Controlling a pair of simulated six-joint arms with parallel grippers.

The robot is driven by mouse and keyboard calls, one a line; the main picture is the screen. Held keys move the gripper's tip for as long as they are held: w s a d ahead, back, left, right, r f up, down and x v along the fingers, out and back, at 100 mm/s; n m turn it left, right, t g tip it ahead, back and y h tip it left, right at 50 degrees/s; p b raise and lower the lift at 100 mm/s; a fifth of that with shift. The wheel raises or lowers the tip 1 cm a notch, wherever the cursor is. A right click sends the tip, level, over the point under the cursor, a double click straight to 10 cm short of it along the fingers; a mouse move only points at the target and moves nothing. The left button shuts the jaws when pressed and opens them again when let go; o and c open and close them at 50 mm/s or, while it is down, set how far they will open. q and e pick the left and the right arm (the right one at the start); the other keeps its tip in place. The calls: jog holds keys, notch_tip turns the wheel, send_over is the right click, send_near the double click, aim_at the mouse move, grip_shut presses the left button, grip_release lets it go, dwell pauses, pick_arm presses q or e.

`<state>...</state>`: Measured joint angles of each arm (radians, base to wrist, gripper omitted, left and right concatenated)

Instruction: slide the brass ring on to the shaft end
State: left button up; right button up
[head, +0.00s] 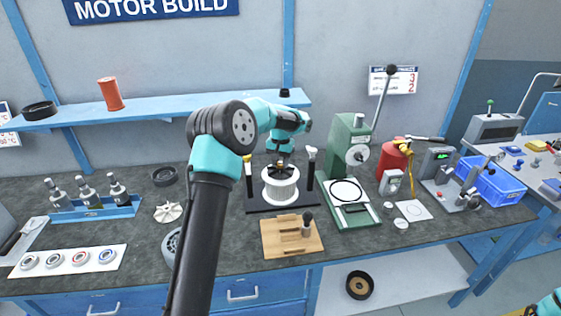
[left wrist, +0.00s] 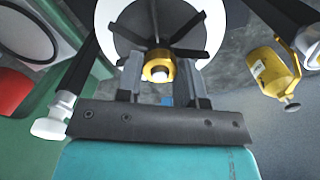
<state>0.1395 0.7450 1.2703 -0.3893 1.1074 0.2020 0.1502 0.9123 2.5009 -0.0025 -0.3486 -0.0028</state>
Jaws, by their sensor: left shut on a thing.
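My left gripper (head: 281,158) is over the white round blower housing (head: 280,190) in the head view, above its black bladed wheel (head: 292,168). In the left wrist view my left gripper (left wrist: 159,72) is shut on the brass ring (left wrist: 158,57), one finger on each side. A pale round shaft end (left wrist: 157,74) shows in the ring's opening. How far the ring sits around the shaft I cannot tell. The black wheel (left wrist: 190,52) and white housing (left wrist: 118,12) lie behind the ring.
Posts with pale and yellow tops flank the housing. A green press (head: 352,150) stands close on its right, a wooden block (head: 291,238) in front. A blue rack (head: 95,212) and a white strip with rings (head: 68,261) lie left.

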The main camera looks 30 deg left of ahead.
pick_arm(q)
jog(key=o, duration=1)
jog(key=shift+o, duration=0.2)
jog(key=shift+r, duration=0.1)
notch_tip(320, 180, up, 17)
dwell(0.8)
